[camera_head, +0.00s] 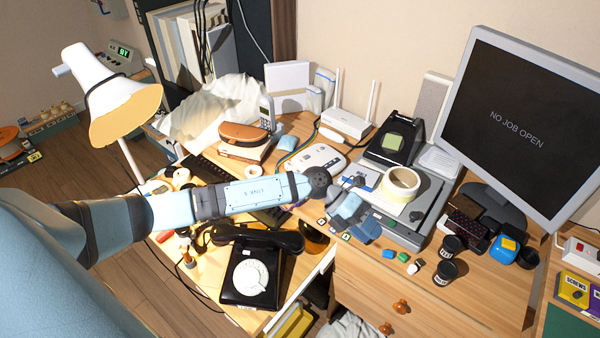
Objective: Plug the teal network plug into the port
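My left arm comes in from the left and crosses the desk. Its light-blue gripper (357,219) is over the desk at the front left corner of a grey flat device. I cannot tell whether its fingers are open or shut, or whether they hold anything. I cannot make out the teal network plug or the port; the arm and gripper hide part of the desk. My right gripper is not in view.
A tape roll (402,184) lies on the grey device (418,222) right of the gripper. A black dial phone (250,275) is below the arm. A monitor (515,125), dark cups (445,272) and small coloured blocks (403,257) are to the right. The wooden front edge is partly clear.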

